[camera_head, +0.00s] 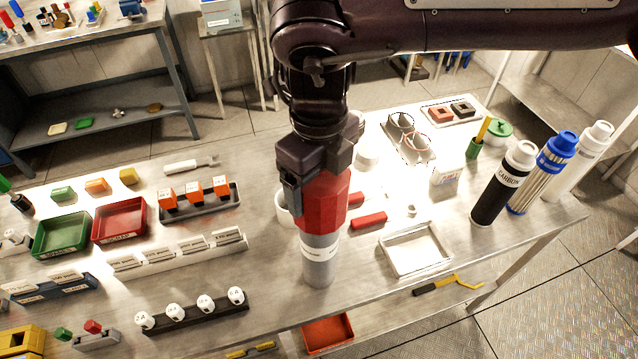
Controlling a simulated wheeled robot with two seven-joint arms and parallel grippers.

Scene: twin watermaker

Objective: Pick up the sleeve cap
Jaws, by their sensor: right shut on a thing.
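My right gripper (317,172) comes down from above and is shut on the red faceted sleeve cap (326,204). Its dark fingers sit around the cap's upper part. Directly below the cap is a grey cylinder (319,268) with a white label band, upright over the metal table. The cap and the cylinder's top meet in this view; I cannot tell whether they are joined or whether the cylinder touches the table. My left gripper is not in view.
Right of the cylinder are a red block (368,220) and an empty white tray (390,264). Black (493,196), blue-capped and white cartridges stand at the right end. A white cup (285,208) is partly hidden behind the gripper. Racks and bins fill the left side.

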